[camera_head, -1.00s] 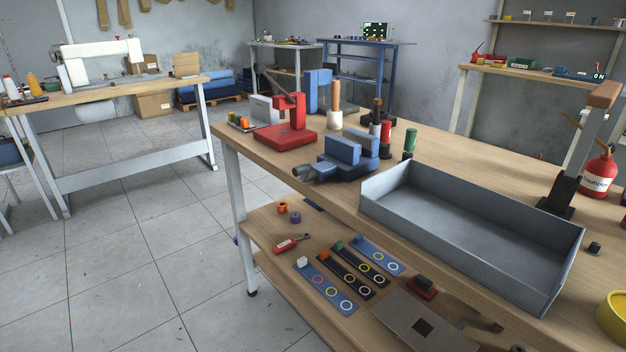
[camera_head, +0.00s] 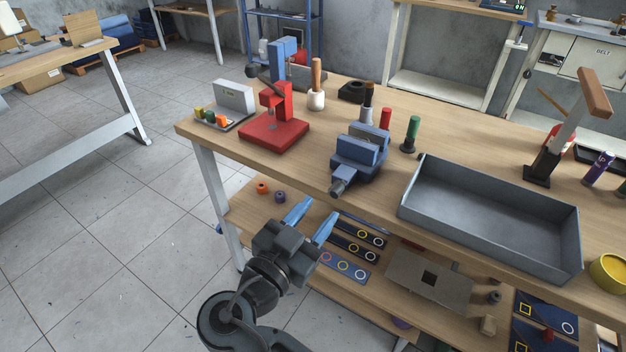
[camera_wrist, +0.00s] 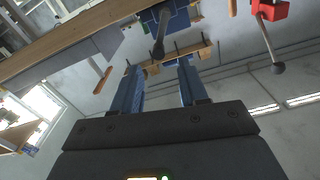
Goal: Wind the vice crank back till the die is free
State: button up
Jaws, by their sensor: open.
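The blue vice (camera_head: 362,150) sits at the near edge of the bench top. Its grey crank (camera_head: 340,186) sticks out over that edge. I cannot make out a die between the jaws. My gripper (camera_head: 312,216) is open and empty, its blue fingers pointing up toward the bench, in front of and left of the crank and apart from it. In the wrist view the vice (camera_wrist: 177,20) is at the top, with the dark crank (camera_wrist: 159,38) hanging down beyond and between the open fingers of my gripper (camera_wrist: 159,64).
A red press (camera_head: 274,128) stands left of the vice; its ball-ended lever (camera_wrist: 278,66) shows in the wrist view. A grey tray (camera_head: 490,222) is right of the vice. Green (camera_head: 412,130) and red (camera_head: 385,118) handled tools stand close beside it. The lower shelf (camera_head: 250,215) holds marked strips.

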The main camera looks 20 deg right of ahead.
aim_at(334, 196)
jog(key=p+x, duration=0.1)
jog(key=x, duration=0.6)
jog(key=shift+d, duration=0.15)
jog(key=shift+c, duration=0.4)
grip_shut()
